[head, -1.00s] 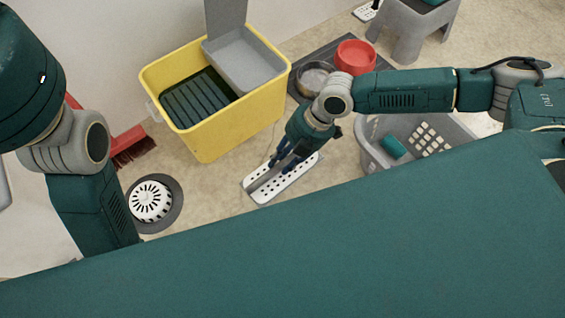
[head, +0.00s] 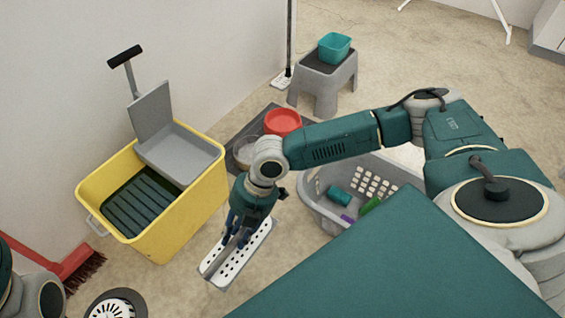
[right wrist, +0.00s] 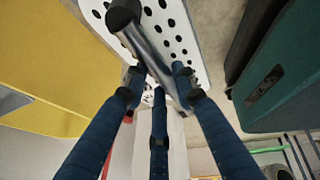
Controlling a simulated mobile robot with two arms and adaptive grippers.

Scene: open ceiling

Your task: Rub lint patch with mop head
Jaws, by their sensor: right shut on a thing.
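My right gripper (head: 236,236) points down at the white perforated mop head (head: 255,243), which has a grey strip along its middle. The mop head is low over the floor in front of the yellow bucket; I cannot tell whether it touches the floor. In the right wrist view my blue fingers (right wrist: 158,88) are shut around a grey bar with a black end, against the mop head (right wrist: 184,42). No lint patch can be made out. My left gripper is out of view.
A yellow mop bucket (head: 187,219) with a grey wringer stands left of the mop head. A grey laundry basket (head: 316,201) is to its right. A red bowl (head: 282,122), a grey stool (head: 321,87), a red broom (head: 65,266) and a floor drain (head: 116,306) are around.

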